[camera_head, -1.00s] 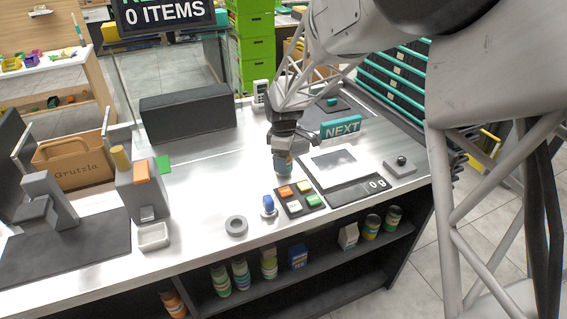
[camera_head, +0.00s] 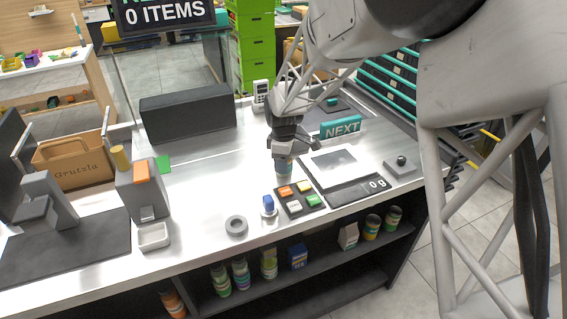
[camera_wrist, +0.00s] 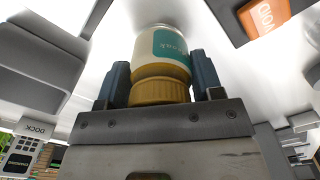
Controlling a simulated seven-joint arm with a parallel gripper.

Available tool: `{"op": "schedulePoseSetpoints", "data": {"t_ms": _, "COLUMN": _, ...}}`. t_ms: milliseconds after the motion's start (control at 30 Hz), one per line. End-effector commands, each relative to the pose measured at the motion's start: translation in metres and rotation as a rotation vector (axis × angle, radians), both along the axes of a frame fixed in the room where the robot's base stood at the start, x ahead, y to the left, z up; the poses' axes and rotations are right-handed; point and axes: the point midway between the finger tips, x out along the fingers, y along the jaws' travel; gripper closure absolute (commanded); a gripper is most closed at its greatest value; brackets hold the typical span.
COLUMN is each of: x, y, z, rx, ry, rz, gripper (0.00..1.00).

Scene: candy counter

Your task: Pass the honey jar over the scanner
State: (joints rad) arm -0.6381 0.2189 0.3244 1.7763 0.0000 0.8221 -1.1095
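The honey jar (camera_wrist: 160,55) is white with a teal label and a ribbed golden lid; its label text is upside down in the wrist view. My gripper (camera_wrist: 162,85) has one finger on each side of the lid, and both appear to touch it. In the head view the jar (camera_head: 283,172) hangs below or stands under my gripper (camera_head: 284,156), near the counter; I cannot tell whether its base touches.
A keypad with coloured buttons (camera_head: 299,199) and a blue-topped item (camera_head: 268,205) are close in front of the jar. A weight display (camera_head: 362,190) edges the plate. A NEXT sign (camera_head: 340,128) stands behind it.

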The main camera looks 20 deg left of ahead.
Motion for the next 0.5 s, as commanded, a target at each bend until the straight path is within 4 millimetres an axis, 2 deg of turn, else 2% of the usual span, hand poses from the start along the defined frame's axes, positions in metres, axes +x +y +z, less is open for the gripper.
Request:
{"op": "schedulePoseSetpoints", "data": {"t_ms": 33, "x": 0.0, "y": 0.0, "z": 0.0001, "rx": 0.0, "ry": 0.0, "rz": 0.0, "gripper": 0.53}}
{"op": "schedulePoseSetpoints", "data": {"t_ms": 167, "x": 0.0, "y": 0.0, "z": 0.0001, "rx": 0.0, "ry": 0.0, "rz": 0.0, "gripper": 0.73}}
{"op": "schedulePoseSetpoints", "data": {"t_ms": 500, "x": 0.0003, "y": 0.0002, "z": 0.0023, "rx": 0.0, "ry": -0.001, "rz": 0.0, "gripper": 0.74}}
